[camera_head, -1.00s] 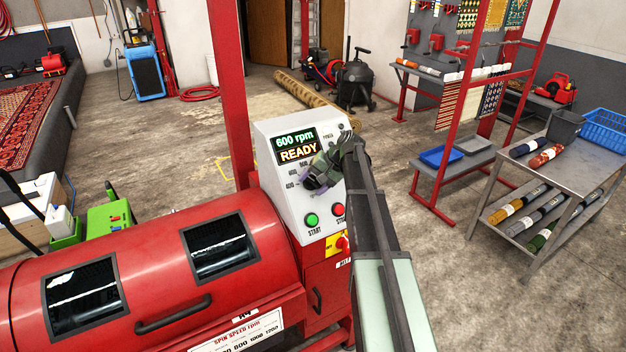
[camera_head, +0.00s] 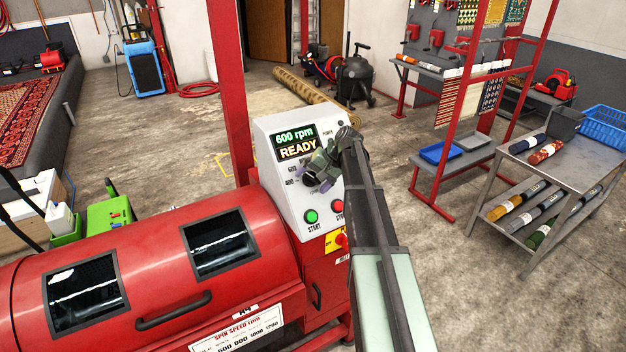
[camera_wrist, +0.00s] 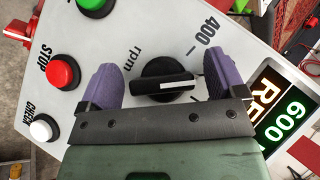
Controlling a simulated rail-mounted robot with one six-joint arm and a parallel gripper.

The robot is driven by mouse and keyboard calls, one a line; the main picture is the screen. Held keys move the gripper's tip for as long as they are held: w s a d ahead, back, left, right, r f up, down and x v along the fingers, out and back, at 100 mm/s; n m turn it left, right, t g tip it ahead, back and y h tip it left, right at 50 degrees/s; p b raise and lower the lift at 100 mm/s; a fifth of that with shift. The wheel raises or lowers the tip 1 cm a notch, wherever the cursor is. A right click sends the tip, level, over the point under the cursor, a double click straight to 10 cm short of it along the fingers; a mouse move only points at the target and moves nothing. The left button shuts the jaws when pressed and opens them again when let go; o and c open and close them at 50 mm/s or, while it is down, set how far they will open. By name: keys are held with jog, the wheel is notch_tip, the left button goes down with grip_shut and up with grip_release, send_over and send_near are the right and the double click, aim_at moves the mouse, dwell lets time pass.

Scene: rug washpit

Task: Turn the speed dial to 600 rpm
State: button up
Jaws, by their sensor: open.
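The speed dial (camera_wrist: 165,85) is a black round knob with a white-marked grip bar. It sits on the white sloped control panel (camera_wrist: 150,30). In the wrist view the white mark points right, and a "400" label stands above it. My gripper (camera_wrist: 162,76) is open, with one purple finger on each side of the dial and visible gaps between.
The green START button (camera_head: 310,216) and red STOP button (camera_head: 337,206) are below my gripper. The wrist view also shows a white CHECK button (camera_wrist: 43,128). The red machine drum (camera_head: 150,270) is at left. A grey table (camera_head: 565,165) with rolled rugs stands at right.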

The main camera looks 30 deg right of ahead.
jog(key=p+v, duration=0.8)
jog(key=v, duration=0.2)
jog(key=shift+d+r+p, duration=0.2)
jog(key=shift+r+p, duration=0.1)
jog(key=shift+p, duration=0.05)
jog(key=shift+s, duration=0.1)
